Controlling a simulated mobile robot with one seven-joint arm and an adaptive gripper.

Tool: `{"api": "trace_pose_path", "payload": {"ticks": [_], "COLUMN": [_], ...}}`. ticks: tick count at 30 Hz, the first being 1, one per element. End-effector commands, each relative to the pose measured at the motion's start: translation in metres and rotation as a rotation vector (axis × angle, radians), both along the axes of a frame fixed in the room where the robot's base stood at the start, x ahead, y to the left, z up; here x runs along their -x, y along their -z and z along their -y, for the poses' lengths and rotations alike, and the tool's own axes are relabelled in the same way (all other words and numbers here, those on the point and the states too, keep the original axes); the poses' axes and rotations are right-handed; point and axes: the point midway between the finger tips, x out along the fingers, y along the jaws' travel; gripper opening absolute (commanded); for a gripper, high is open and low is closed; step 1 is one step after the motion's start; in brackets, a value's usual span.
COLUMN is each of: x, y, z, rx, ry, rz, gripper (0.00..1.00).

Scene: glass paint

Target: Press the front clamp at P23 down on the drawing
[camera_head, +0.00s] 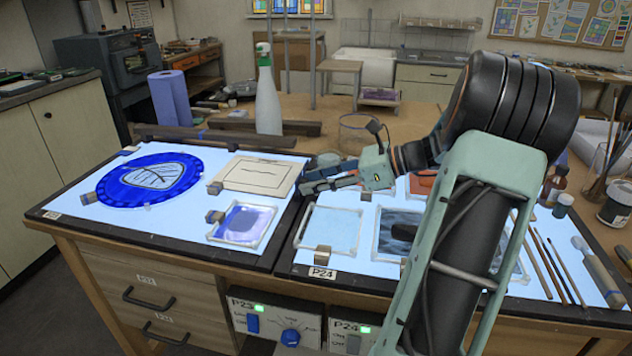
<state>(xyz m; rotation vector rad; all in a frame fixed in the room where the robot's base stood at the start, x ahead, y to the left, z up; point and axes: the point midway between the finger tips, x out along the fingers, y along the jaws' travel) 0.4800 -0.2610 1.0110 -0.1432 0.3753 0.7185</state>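The left light table, P23 by the control box (275,320) below it, holds a round blue glass piece (120,190) with a pale leaf drawing (152,177). A small clamp (88,198) sits at its front left edge. Another clamp (128,151) is at the back edge. A cream sheet (262,186) with dark lines lies to the right, with a clamp (214,188) at its left corner. A further clamp (214,216) is by a purple framed pane (241,224). My gripper (306,182) points left, right of the cream sheet. Its finger opening is unclear; no held object shows.
A white spray bottle (268,100) and a blue roll (170,98) stand behind the panel. Dark bars (265,127) lie along its back. The right light table (283,256) carries framed panes, a front clamp (322,255) and brushes (550,262). My arm covers part of it.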

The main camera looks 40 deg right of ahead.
Motion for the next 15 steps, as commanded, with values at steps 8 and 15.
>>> {"api": "trace_pose_path", "payload": {"ticks": [8, 15], "x": [-0.0002, -0.0001], "y": [-0.0001, -0.0001], "z": [0.0, 0.0], "rx": [0.0, 0.0], "ry": [0.0, 0.0], "rz": [0.0, 0.0], "gripper": [0.24, 0.0]}}
